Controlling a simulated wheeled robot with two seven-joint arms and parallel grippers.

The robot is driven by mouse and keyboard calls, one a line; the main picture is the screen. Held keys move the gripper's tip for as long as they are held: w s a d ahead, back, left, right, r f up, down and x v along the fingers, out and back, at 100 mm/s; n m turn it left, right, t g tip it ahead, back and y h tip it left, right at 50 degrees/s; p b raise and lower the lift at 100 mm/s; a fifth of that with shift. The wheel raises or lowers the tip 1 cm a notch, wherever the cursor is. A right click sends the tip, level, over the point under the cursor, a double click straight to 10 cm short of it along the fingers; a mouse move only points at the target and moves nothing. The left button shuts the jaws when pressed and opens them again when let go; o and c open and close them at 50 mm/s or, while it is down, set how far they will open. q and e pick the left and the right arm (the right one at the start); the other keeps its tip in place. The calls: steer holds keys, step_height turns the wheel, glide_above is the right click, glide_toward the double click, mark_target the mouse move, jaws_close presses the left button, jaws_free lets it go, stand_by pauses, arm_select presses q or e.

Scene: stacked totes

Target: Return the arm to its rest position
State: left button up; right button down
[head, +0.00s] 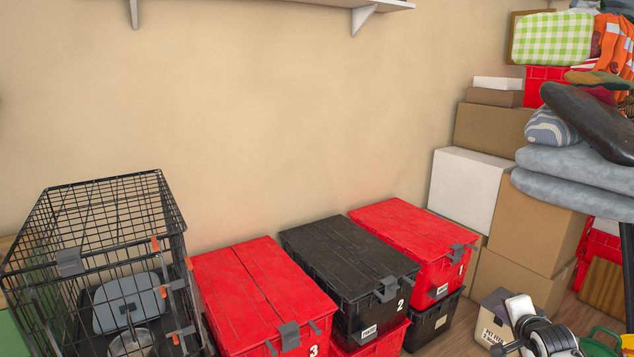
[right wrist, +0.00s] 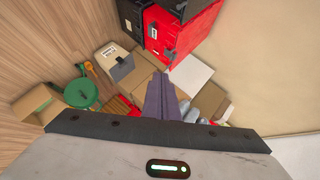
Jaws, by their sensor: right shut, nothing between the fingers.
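My right gripper (right wrist: 161,80) is shut and empty. Its two dark fingers lie together in the middle of the right wrist view. In the head view, part of my right arm and gripper (head: 540,338) shows at the lower right, in front of a cardboard box. It is held apart from the stacked totes to its left. My left gripper is not in view.
Totes stand along the wall: red 3 (head: 262,290), black 2 (head: 345,262), and red 1 (head: 410,240), on lower totes. A wire cage (head: 100,190) stands left. Boxes (head: 530,222) and cushions (head: 570,168) fill the right. A green item (right wrist: 80,94) lies on the floor.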

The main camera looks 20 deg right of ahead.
steer(key=s+a+f+n+y, duration=0.2)
steer(key=s+a+f+n, duration=0.35)
steer(key=a+n, duration=0.35)
steer(key=s+a+f+n+y, duration=0.2)
steer(key=s+a+f+n, duration=0.3)
steer(key=a+f+n, duration=0.45)
steer(key=s+a+f+n+g+y, duration=0.15)
steer(key=s+a+n, duration=0.25)
steer(key=s+a, duration=0.4)
steer(key=s+a+f+n+g+y, duration=0.1)
steer(key=s+a+n+y, duration=0.4)
steer(key=a, duration=0.6)
steer(key=a+m+t+h, duration=0.1)
steer(key=a+m, duration=0.4)
steer(key=a, duration=0.6)
steer(key=shift+s+a+r, duration=0.2)
steer(key=shift+a+r, duration=0.05)
steer(key=shift+r, duration=0.15)
steer(key=shift+m+h, duration=0.25)
